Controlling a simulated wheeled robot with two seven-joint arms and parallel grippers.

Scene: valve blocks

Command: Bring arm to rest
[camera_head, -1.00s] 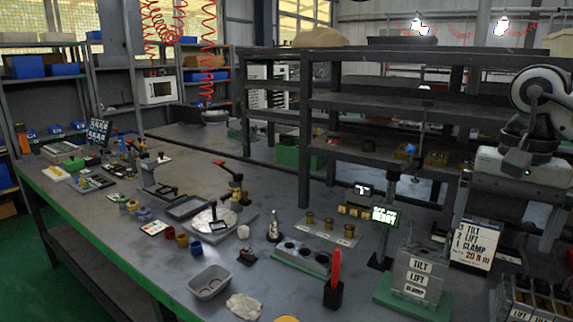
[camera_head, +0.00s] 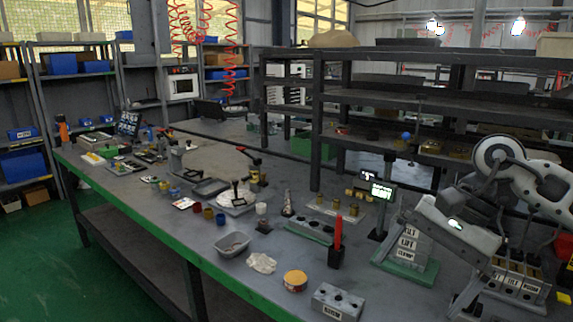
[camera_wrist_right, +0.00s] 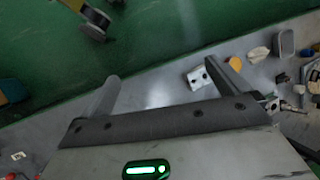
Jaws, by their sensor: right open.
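I cannot tell from the picture how far the gripper is above the bench. My left gripper is not in view.
A long grey workbench (camera_head: 130,195) with a green edge carries many small items. Near the arm stand a block with holes (camera_head: 338,302), a yellow-topped round tin (camera_head: 295,280), a red upright piece in a black holder (camera_head: 336,257) and a grey tray (camera_head: 232,244). Green floor (camera_head: 60,270) is clear.

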